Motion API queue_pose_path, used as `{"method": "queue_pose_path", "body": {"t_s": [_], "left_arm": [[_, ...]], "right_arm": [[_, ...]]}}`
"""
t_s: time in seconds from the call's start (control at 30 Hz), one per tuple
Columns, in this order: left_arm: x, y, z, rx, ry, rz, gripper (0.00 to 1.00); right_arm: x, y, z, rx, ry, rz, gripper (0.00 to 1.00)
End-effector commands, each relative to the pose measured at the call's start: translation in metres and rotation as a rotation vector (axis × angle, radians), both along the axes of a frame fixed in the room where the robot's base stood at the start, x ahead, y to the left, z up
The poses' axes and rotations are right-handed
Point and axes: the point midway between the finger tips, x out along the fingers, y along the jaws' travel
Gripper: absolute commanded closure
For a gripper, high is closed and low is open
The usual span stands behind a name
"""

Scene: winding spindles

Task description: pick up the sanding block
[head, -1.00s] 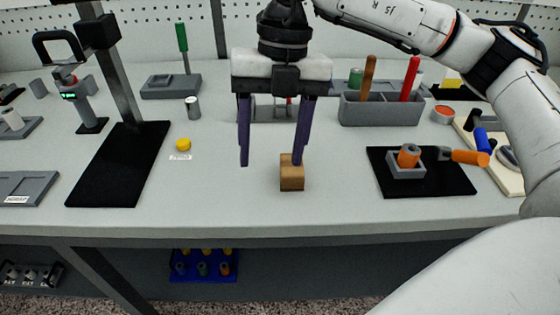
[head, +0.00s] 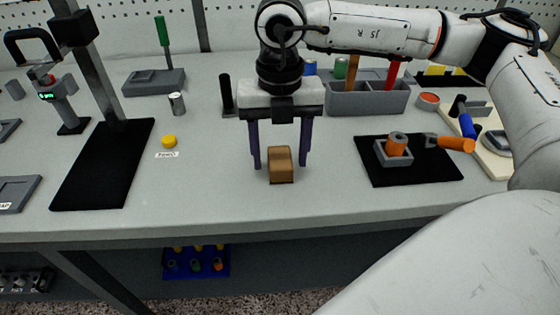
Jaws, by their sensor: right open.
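The sanding block (head: 281,166) is a small brown block on the grey workbench, near its front edge in the middle of the head view. My right gripper (head: 280,167) points down over it with its two dark purple fingers apart. One finger shows to the left of the block and one to the right, with a gap on the left side; whether the right finger touches cannot be told. The fingertips look close to the bench top. My left gripper is not in view.
To the right is a black mat (head: 433,170) with an orange spindle (head: 396,141) in a grey holder. A grey bin (head: 368,98) with tools stands behind. At left are a yellow button (head: 169,141) and a black board (head: 95,180). The bench around the block is clear.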

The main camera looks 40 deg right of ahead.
Motion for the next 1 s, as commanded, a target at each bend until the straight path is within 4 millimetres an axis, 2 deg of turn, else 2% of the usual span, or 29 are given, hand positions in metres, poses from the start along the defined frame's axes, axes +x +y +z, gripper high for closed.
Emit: {"method": "queue_pose_path", "body": {"t_s": [0.27, 0.53, 0.8, 0.87, 1.0], "left_arm": [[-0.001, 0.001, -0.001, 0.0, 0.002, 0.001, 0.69], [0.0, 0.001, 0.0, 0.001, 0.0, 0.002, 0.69], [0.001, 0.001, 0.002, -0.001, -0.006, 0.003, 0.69], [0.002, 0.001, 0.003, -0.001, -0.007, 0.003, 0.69], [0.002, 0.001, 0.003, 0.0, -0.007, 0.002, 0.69]], "right_arm": [[0.0, 0.0, -0.004, 0.001, 0.001, 0.0, 0.43], [0.0, 0.0, -0.004, 0.001, 0.001, 0.0, 0.88], [0.0, 0.001, -0.001, 0.001, -0.002, 0.001, 0.88], [0.001, 0.001, 0.005, 0.002, -0.003, 0.001, 0.88], [0.001, 0.001, 0.029, 0.002, -0.005, 0.001, 0.88]]}}
